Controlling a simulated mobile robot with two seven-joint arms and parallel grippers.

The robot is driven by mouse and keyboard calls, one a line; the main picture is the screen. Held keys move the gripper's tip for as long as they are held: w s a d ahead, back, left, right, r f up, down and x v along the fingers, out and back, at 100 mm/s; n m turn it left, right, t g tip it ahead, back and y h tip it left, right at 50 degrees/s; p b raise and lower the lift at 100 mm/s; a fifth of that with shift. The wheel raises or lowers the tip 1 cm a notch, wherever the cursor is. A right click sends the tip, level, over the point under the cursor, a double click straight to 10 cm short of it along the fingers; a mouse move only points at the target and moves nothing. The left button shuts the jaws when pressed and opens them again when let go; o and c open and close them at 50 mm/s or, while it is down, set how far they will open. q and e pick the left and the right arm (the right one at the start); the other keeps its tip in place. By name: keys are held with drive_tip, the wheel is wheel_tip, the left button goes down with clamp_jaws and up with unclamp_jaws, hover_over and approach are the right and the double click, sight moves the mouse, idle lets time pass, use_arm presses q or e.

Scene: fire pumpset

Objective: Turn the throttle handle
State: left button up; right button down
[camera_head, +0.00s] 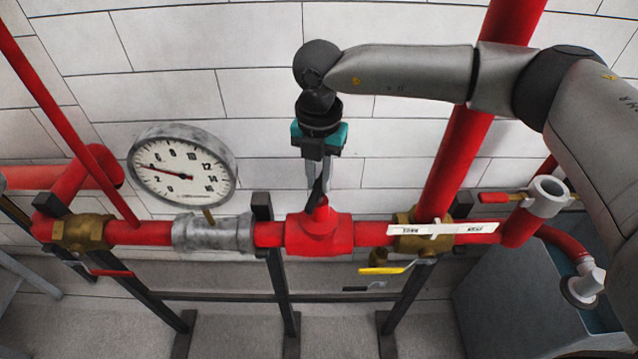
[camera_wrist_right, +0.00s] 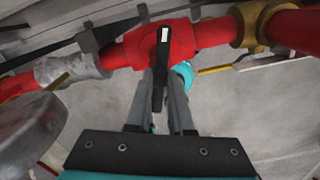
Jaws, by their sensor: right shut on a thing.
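The throttle handle is a thin black lever (camera_head: 318,192) on top of the red valve body (camera_head: 318,235) in the middle of the horizontal red pipe. My right gripper (camera_head: 323,186) comes down from above, and its grey fingers are shut on the lever. In the right wrist view the lever (camera_wrist_right: 160,70) shows a white patch near its end and passes between the two fingers (camera_wrist_right: 167,95). The fingers hide part of the lever in the head view. My left gripper is not in view.
A round pressure gauge (camera_head: 183,166) stands left of the valve above a grey coupling (camera_head: 213,233). A brass valve with a yellow lever (camera_head: 388,268) and a white label (camera_head: 443,229) is to the right. A thick red pipe rises behind my right arm. A grey tank (camera_head: 520,300) stands at lower right.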

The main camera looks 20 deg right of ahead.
sight(319, 184)
drive_tip(key=n+b, duration=0.4)
drive_tip(key=n, duration=0.1)
drive_tip(key=shift+f, duration=0.15)
drive_tip(key=shift+n+b, duration=1.05)
drive_tip(key=shift+n, duration=0.65)
drive_tip(key=shift+r, duration=0.2)
drive_tip(key=c, duration=0.8)
unclamp_jaws()
wheel_tip(319, 184, up, 15)
drive_tip(key=b, duration=0.1)
drive_tip(key=shift+r, duration=0.1)
